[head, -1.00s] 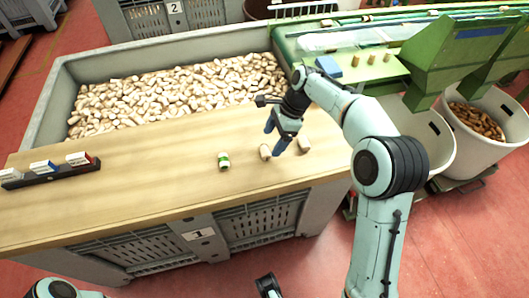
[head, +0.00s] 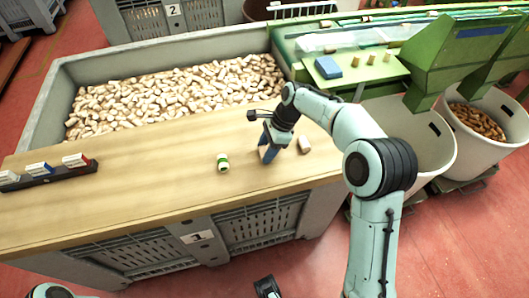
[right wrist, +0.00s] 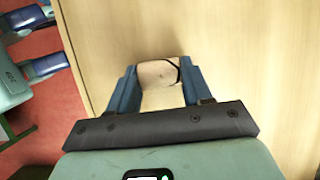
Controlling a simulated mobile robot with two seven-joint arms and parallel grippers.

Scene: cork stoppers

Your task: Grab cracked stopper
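The cracked stopper (right wrist: 158,73) is a pale cork with a dark curved line on its end face. It stands on the wooden tabletop at the right in the head view. My right gripper (head: 266,155) is lowered over it. In the right wrist view its blue fingers (right wrist: 160,88) flank the stopper with no visible gap, so it looks shut on it. The fingers hide most of the stopper in the head view. My left gripper (right wrist: 44,42) shows at the left edge of the right wrist view, its blue fingers apart and empty, away from the table.
A plain stopper (head: 304,144) lies just right of my right gripper. A stopper with a green band (head: 223,162) stands to its left. A rack of small boxes (head: 48,176) is at the table's left. A large bin of corks (head: 55,92) lies behind. The middle of the tabletop is clear.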

